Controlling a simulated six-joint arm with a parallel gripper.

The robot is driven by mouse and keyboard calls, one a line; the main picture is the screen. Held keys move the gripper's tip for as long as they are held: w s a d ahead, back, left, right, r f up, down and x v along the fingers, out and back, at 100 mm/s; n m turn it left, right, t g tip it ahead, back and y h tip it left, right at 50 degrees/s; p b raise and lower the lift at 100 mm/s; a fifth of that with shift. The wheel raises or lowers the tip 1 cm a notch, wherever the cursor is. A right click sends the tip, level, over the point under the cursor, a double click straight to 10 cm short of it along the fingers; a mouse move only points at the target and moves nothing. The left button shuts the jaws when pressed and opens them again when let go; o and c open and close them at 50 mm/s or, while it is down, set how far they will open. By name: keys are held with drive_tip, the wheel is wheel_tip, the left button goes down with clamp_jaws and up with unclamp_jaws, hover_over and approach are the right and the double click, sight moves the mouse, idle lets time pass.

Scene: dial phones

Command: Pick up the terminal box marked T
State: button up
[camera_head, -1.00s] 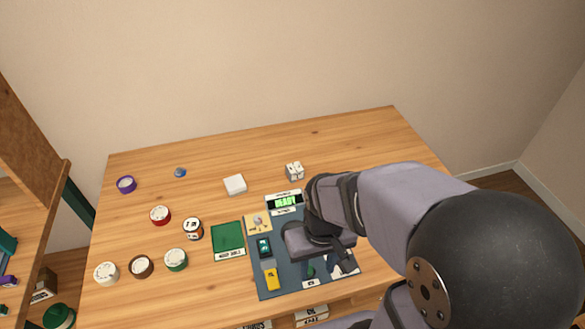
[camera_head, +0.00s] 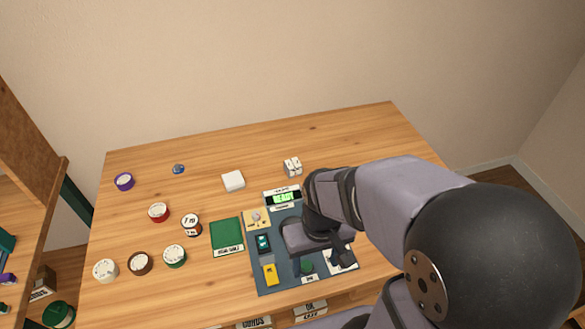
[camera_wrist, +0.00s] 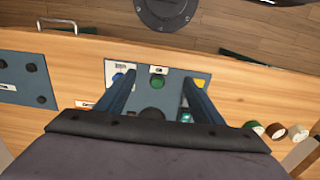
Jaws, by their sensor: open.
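No letter T can be made out on any box. A plain white box (camera_head: 232,181) lies flat at the back middle of the table. A pale box with dark markings (camera_head: 293,167) stands to its right, its markings too small to read. My gripper (camera_wrist: 158,77) is open and empty, its two blue fingers pointing down over the dark panel (camera_head: 284,285). A green button (camera_wrist: 157,82) shows between the fingers in the wrist view. Both boxes are apart from the gripper, farther back. In the head view my arm hides part of the panel.
The panel carries a lit READY display (camera_head: 283,198), a yellow part (camera_head: 270,274) and a teal part (camera_head: 263,243). A green mat (camera_head: 227,236) lies left of it. Several round dials and reels, including a red one (camera_head: 158,212), stand on the left. The back table is mostly clear.

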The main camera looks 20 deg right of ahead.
sight(293, 168)
drive_tip(key=w+d+f+t, duration=0.1)
drive_tip(key=w+f+t, duration=0.1)
drive_tip(key=w, duration=0.3)
drive_tip(key=w+d+f+t+b, duration=0.1)
drive_tip(key=w+d+f, duration=0.1)
drive_tip(key=w, duration=0.4)
drive_tip(key=w+d+f+t+b, duration=0.1)
drive_tip(key=w+d+f+t, duration=0.1)
drive_tip(key=w, duration=0.3)
drive_tip(key=shift+w+d+t+h, duration=0.1)
drive_tip(key=shift+w+t+h, duration=0.2)
drive_tip(key=shift+w+h, duration=0.1)
drive_tip(key=w+t, duration=0.2)
drive_tip(key=w, duration=0.2)
drive_tip(key=w+d+f+t+y+b, duration=0.1)
drive_tip(key=w+t, duration=0.1)
drive_tip(key=w, duration=0.1)
drive_tip(key=w+f+n+t+b, duration=0.1)
drive_tip(key=w+t, duration=0.1)
drive_tip(key=w, duration=0.2)
drive_tip(key=shift+w+d, duration=0.35)
drive_tip(key=shift+d, duration=0.05)
drive_tip(key=shift+w+r+t+y+b, duration=0.1)
drive_tip(key=shift+w+t+y+b, duration=0.25)
drive_tip(key=shift+w+t+y, duration=0.25)
drive_tip(key=shift+w+a+r+t, duration=0.1)
drive_tip(key=shift+w+r+t, duration=0.15)
drive_tip(key=shift+t, duration=0.15)
drive_tip(key=shift+w, duration=0.1)
